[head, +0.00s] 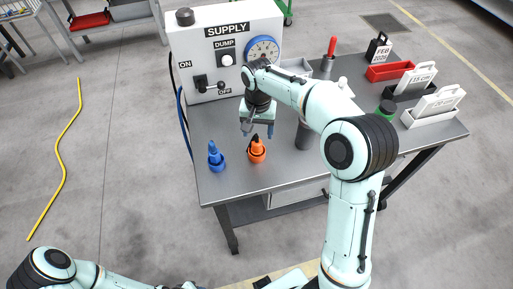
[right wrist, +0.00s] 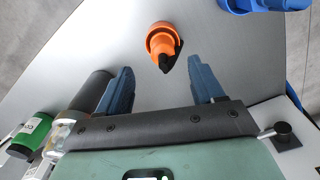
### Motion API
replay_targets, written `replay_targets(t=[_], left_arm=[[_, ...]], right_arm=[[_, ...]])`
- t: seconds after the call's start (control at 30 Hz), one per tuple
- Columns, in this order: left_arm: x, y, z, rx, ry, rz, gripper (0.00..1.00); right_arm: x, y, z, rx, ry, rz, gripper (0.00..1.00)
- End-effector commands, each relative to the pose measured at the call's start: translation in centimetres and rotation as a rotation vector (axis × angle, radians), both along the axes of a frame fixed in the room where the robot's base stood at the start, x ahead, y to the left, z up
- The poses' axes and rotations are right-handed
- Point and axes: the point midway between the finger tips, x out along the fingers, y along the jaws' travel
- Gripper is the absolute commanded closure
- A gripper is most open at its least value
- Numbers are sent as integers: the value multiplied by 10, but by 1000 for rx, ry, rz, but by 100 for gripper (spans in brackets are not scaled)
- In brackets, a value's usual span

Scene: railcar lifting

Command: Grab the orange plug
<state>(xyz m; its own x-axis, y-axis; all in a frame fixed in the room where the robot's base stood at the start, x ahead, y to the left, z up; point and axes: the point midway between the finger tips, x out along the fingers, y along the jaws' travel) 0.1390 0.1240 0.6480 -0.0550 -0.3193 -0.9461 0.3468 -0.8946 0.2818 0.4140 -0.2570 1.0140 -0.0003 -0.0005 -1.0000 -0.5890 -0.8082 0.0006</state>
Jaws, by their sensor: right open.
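The orange plug (head: 257,151) with a black tip stands on the grey workbench, right of a blue plug (head: 216,157). My right gripper (head: 257,131) is just behind and above the orange plug, open and empty. In the right wrist view the orange plug (right wrist: 163,43) lies beyond and between the two open blue fingers (right wrist: 157,88), apart from them. The blue plug (right wrist: 262,5) shows at the top right there. My left arm shows at the lower left of the head view, but its gripper's fingers do not show.
The white supply panel (head: 225,50) with a dial and switches stands at the back of the workbench (head: 290,172). A dark cylinder (head: 304,136) stands right of my gripper. A red tray (head: 390,72) and white card holders (head: 436,106) are at the right. The bench front is clear.

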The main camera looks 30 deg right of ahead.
Motion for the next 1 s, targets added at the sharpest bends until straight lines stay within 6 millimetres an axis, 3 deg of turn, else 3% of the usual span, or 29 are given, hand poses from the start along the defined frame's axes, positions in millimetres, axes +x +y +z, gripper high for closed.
replay_targets(t=[0.27, 0.5, 0.8, 0.83, 0.87, 1.0], left_arm=[[-1, 0, -2, 0, 1, 0, 63], [-2, 0, -3, 0, 2, -1, 63], [-2, 0, -3, 0, 2, -1, 63], [-2, 0, -3, 0, 2, -1, 63], [-2, 0, -3, 0, 2, -1, 63], [-2, 0, -3, 0, 2, -1, 63]], right_arm=[[1, 1, -23, 0, 2, 1, 33], [2, 1, -58, 0, 2, 2, 33], [3, 1, -64, 0, -1, 2, 33], [3, 1, -64, 0, -1, 1, 36], [3, 1, -64, 0, -1, 1, 46], [3, 1, -64, 1, -2, 1, 91]])
